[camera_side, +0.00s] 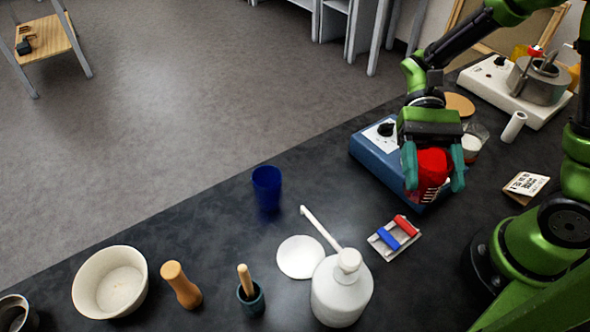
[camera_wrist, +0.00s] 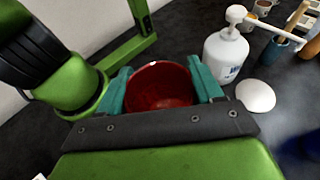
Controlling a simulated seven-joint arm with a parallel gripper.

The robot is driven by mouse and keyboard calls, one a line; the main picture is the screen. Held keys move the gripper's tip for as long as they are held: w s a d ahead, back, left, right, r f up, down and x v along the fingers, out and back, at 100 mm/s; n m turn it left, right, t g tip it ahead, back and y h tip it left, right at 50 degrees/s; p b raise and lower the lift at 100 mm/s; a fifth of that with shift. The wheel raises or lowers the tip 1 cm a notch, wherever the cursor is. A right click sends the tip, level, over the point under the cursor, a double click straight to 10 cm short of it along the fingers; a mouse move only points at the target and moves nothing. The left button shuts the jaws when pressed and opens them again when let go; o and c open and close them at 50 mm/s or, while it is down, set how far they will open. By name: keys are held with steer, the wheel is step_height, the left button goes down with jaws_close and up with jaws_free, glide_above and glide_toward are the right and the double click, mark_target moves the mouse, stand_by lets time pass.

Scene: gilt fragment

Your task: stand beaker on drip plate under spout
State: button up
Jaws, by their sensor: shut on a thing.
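My gripper (camera_side: 434,178) is shut on a red beaker (camera_side: 434,160) with pale markings on its side. In the wrist view the beaker (camera_wrist: 160,88) is upright between the teal fingers, its open mouth towards the camera. A white bottle (camera_side: 341,293) has a long thin spout (camera_side: 320,229) reaching up-left in the side view. The round white drip plate (camera_side: 300,257) lies below the spout, with nothing standing on it. In the wrist view the bottle (camera_wrist: 226,57) and plate (camera_wrist: 256,95) are right of the beaker, apart from it.
A blue stirrer unit (camera_side: 375,151) is partly hidden behind my gripper. A rack with red and blue pieces (camera_side: 394,238) sits between gripper and bottle. A blue cup (camera_side: 267,188) stands behind the plate.

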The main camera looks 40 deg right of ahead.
steer(key=w+a+r+m+t+y, duration=0.3)
steer(key=w+r+m+t+y, duration=0.2)
steer(key=w+r+m+t, duration=0.45)
step_height(320, 180, down, 18)
steer(key=s+t, duration=0.1)
steer(key=shift+m, duration=0.35)
steer(key=shift+a+r+x, duration=0.2)
steer(key=shift+r+x, duration=0.3)
steer(key=shift+x, duration=2.45)
steer(key=shift+a+r+x, duration=0.15)
steer(key=shift+r+x, duration=0.3)
steer(key=shift+x, duration=2.55)
steer(key=shift+a+r+x, duration=0.2)
steer(key=shift+r+x, duration=0.3)
steer(key=shift+x, duration=2.45)
steer(key=shift+f, duration=0.1)
steer(key=o, duration=1.1)
steer(key=shift+c, duration=0.2)
